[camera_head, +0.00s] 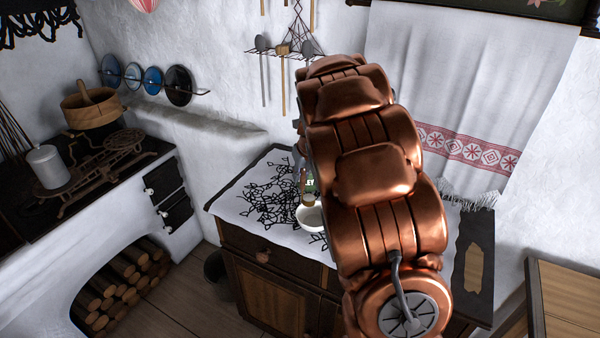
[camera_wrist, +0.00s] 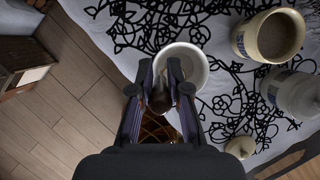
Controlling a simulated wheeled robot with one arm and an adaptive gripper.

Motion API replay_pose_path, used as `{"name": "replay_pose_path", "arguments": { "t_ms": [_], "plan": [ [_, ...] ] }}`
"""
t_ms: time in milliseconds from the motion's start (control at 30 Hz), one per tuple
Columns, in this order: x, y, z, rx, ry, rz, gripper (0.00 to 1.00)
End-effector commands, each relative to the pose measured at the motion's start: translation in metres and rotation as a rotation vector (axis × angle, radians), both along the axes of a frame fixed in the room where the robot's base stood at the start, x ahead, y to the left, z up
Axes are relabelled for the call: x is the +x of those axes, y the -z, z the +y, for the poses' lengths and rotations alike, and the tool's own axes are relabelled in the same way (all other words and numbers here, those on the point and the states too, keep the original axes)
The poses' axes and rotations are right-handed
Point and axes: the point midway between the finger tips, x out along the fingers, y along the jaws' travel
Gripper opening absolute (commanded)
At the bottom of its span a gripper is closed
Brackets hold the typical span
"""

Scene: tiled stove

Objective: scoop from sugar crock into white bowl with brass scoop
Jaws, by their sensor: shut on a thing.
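The white bowl (camera_wrist: 198,66) stands on the patterned cloth, just beyond my fingertips in the wrist view; it also shows in the head view (camera_head: 310,218). My gripper (camera_wrist: 160,82) is shut on a dark brown piece that I take for the brass scoop (camera_wrist: 160,98). It is held at the bowl's near left rim; the scoop's pan and any load cannot be made out. An open beige crock (camera_wrist: 240,42), likely the sugar crock, stands right of the bowl with pale tan contents.
A pale lidded jar (camera_wrist: 297,92) stands near the open crock. A small knobbed lid (camera_wrist: 240,147) lies on the white cloth (camera_wrist: 115,40) with black pattern. The cabinet (camera_head: 268,298) edge and floor lie left.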

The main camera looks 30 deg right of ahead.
Motion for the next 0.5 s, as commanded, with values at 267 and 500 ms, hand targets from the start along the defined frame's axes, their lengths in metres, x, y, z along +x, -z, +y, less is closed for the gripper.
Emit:
{"name": "replay_pose_path", "arguments": {
  "t_ms": [267,500],
  "plan": [
    [-0.004,0.007,-0.007,0.091,-0.001,-0.041,0.0],
    [-0.008,0.013,-0.015,0.175,-0.001,-0.082,0.0]
  ]
}}
